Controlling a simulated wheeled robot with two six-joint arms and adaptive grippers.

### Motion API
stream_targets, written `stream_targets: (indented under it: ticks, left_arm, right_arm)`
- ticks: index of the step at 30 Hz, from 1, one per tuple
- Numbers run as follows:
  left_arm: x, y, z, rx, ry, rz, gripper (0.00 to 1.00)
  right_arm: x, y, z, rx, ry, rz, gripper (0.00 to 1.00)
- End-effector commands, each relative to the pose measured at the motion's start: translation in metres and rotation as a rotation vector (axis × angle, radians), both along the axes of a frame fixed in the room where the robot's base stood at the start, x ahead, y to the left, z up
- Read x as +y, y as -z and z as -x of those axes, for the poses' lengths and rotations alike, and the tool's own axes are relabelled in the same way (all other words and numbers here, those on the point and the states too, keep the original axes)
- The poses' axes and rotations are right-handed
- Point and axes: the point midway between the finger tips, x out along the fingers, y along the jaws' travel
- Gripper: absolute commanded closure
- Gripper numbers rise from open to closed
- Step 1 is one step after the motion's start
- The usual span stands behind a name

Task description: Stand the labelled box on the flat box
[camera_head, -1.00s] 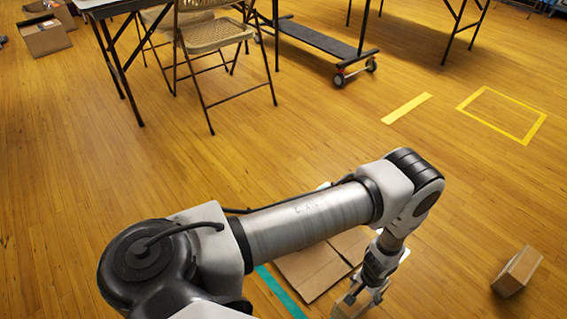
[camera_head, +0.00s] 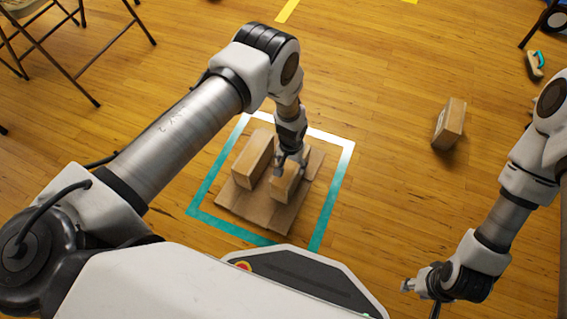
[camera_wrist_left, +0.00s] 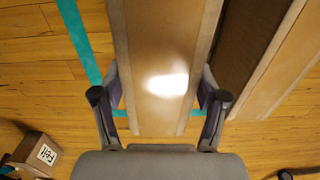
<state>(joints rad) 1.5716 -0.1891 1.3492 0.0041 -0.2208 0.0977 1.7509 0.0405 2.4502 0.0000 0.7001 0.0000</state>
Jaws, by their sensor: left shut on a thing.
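In the head view the flat box (camera_head: 236,201) lies on the floor inside a teal tape square. A brown box (camera_head: 253,158) stands on its left part. My left gripper (camera_head: 290,163) is shut on a second brown box (camera_head: 279,187) over the right part of the flat box. Whether that box touches the flat box is hard to tell. In the left wrist view the fingers flank this held box (camera_wrist_left: 164,50); no label shows on its visible face. Another box (camera_wrist_left: 38,150) there bears a white label with dark lettering. My right gripper (camera_head: 420,295) is empty, with its fingers apart.
A separate brown box (camera_head: 450,122) stands on the wood floor to the right, outside the teal tape (camera_head: 205,188). A folding chair (camera_head: 75,50) is at upper left. A teal-and-tan item (camera_head: 535,66) lies at upper right. Floor between is clear.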

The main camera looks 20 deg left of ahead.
Motion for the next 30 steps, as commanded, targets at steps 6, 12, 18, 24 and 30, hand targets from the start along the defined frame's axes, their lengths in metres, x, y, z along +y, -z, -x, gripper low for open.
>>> stream_targets:
  ticks: [6,12,18,24,30]
  left_arm:
    - [-0.0043,0.0201,-0.003,-0.001,0.002,0.0,0.97]
    - [-0.004,0.0229,-0.0026,-0.001,0.002,0.0,0.97]
    - [-0.0039,0.026,-0.0023,0.0,0.001,0.0,0.1]
    - [-0.0039,0.0259,-0.0023,0.0,0.001,0.0,0.03]
    - [-0.0038,0.0221,-0.0023,0.0,0.001,0.0,0.03]
  right_arm:
    - [0.0001,0.0201,0.0006,0.001,0.0,0.0,0.6]
    - [0.0001,0.0223,0.0002,0.0,0.0,0.0,0.6]
    - [0.0001,0.0249,0.0004,0.001,0.0,0.0,0.6]
    - [0.0001,0.0247,0.0003,0.001,0.0,0.0,0.6]
    - [0.0001,0.0213,0.0003,0.001,0.0,0.0,0.6]
